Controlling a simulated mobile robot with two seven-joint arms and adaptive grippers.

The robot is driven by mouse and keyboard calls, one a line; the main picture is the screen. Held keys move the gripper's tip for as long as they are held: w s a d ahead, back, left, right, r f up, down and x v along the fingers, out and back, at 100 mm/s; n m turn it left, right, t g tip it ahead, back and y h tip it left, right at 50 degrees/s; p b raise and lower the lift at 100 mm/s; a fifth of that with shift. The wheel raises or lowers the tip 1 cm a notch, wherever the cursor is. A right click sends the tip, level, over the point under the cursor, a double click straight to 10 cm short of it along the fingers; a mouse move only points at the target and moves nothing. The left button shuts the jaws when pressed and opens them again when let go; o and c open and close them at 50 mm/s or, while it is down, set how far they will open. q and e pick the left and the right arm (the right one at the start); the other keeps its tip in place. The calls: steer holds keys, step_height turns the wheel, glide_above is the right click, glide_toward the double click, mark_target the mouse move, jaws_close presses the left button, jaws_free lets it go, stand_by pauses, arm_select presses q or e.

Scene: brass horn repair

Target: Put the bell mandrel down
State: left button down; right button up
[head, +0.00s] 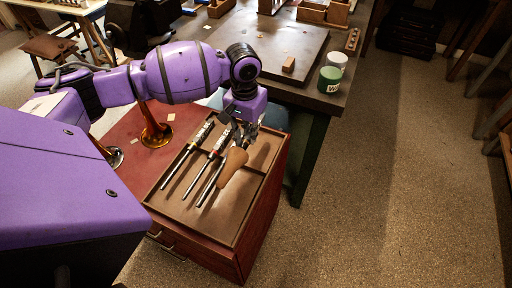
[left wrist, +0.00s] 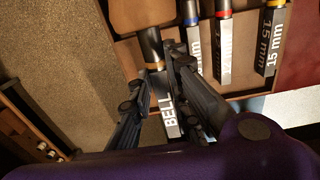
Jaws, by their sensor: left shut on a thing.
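The bell mandrel (head: 232,166) has a tan, cone-like head and a handle marked BELL (left wrist: 169,116). It is over the right part of the wooden tray (head: 178,214) on the red cabinet. My left gripper (head: 246,126) is shut on its handle end; in the left wrist view the two fingers (left wrist: 160,72) lie on either side of it. Whether the mandrel touches the tray floor is unclear. Several thin steel mandrels lie beside it in the tray, one of them (head: 187,160) at the left. My right gripper is not in view.
A brass horn part (head: 155,130) stands on the red top behind the tray. The dark workbench (head: 262,50) behind holds a small wooden block (head: 289,64) and two tubs, one white (head: 337,60) and one green-banded (head: 329,80).

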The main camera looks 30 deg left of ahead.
arm_select(q)
steer(key=shift+w+d+f, duration=0.15)
steer(key=shift+d+f, duration=0.35)
steer(key=shift+f, duration=0.05)
steer(key=shift+w+d+f, duration=0.15)
steer(key=shift+d+f, duration=0.35)
steer(key=shift+f, duration=0.05)
steer(key=f, duration=0.3)
steer(key=shift+d+f, duration=0.15)
steer(key=shift+d, duration=0.05)
steer(key=shift+w+f, duration=0.1)
steer(key=shift+f, duration=0.05)
steer(key=shift+f, duration=0.35)
steer(key=shift+f, duration=0.1)
steer(key=shift+f, duration=0.1)
steer(key=c, duration=1.7)
jaws_free()
steer(key=shift+o, duration=0.2)
